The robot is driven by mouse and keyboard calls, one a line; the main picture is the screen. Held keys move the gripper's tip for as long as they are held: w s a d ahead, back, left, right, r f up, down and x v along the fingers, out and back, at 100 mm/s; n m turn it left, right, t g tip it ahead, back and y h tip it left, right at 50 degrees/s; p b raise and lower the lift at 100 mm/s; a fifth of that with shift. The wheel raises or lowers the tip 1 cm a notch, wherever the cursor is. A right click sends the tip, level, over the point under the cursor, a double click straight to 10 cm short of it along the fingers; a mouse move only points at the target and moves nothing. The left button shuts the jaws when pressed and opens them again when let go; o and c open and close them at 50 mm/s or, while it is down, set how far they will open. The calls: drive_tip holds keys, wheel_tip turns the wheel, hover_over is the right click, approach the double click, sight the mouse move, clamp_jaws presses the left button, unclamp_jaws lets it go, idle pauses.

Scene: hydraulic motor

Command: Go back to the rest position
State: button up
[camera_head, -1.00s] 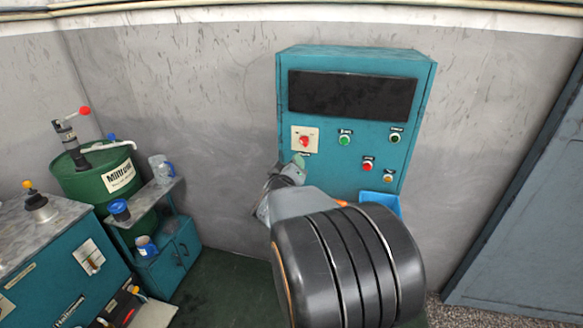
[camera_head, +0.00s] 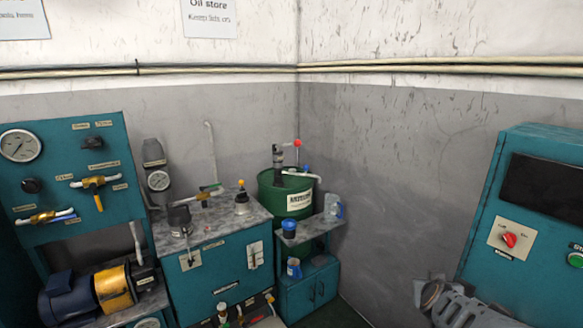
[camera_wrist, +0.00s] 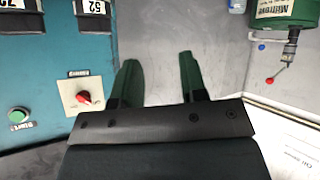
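My gripper (camera_head: 428,292) is at the lower right of the head view, left of and below the teal control cabinet (camera_head: 478,250). In the wrist view my gripper (camera_wrist: 158,66) has its two dark green fingers spread apart. Only grey wall shows between them, so it is open and empty. The red rotary switch (camera_head: 509,240) sits on a cream plate on the cabinet front, apart from the fingers. The switch also shows in the wrist view (camera_wrist: 84,97), left of the fingers, with a green button (camera_wrist: 19,115) beyond it.
A green oil drum (camera_head: 288,196) with a hand pump stands in the corner, beside a small teal stand (camera_head: 325,283). A metal-topped teal power unit (camera_head: 215,268) and a teal gauge panel (camera_head: 75,150) stand at left. Bare grey wall (camera_head: 400,190) lies between drum and cabinet.

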drive_tip(key=s+a+n+g+y, duration=0.1)
drive_tip(key=s+a+g+y, duration=0.1)
drive_tip(key=s+a, duration=0.4)
drive_tip(key=s+a+r+n+g+y, duration=0.1)
drive_tip(key=s+a, duration=0.5)
drive_tip(key=a, duration=0.6)
drive_tip(key=shift+s+a+n+g+y, duration=0.3)
drive_tip(key=shift+n+g+y, duration=0.5)
drive_tip(key=shift+g+y, duration=0.4)
drive_tip(key=shift+a, duration=0.1)
